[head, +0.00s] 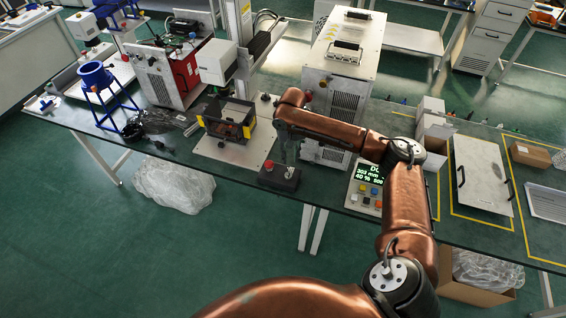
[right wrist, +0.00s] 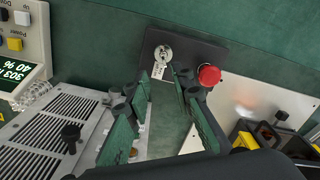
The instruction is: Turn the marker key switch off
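The key switch (right wrist: 163,53) is a round silver lock on a dark control box (right wrist: 185,45), with a white tag (right wrist: 160,71) beside it. A red mushroom button (right wrist: 209,75) sits on the same box. In the head view the small dark box (head: 279,178) stands at the bench's front edge, with its red button (head: 268,165). My right gripper (right wrist: 160,82) is open, its two fingers apart with a gap between them, pointing at the switch. In the head view it (head: 286,148) hangs over the box, partly hidden by my arm. My left gripper is not in view.
A display panel with colored buttons (head: 367,187) stands right of the box. A small dark-framed unit with yellow parts (head: 228,122) stands to the left on a light plate. A tall vented cabinet (head: 340,90) is behind. A lidded panel (head: 481,172) lies at the right.

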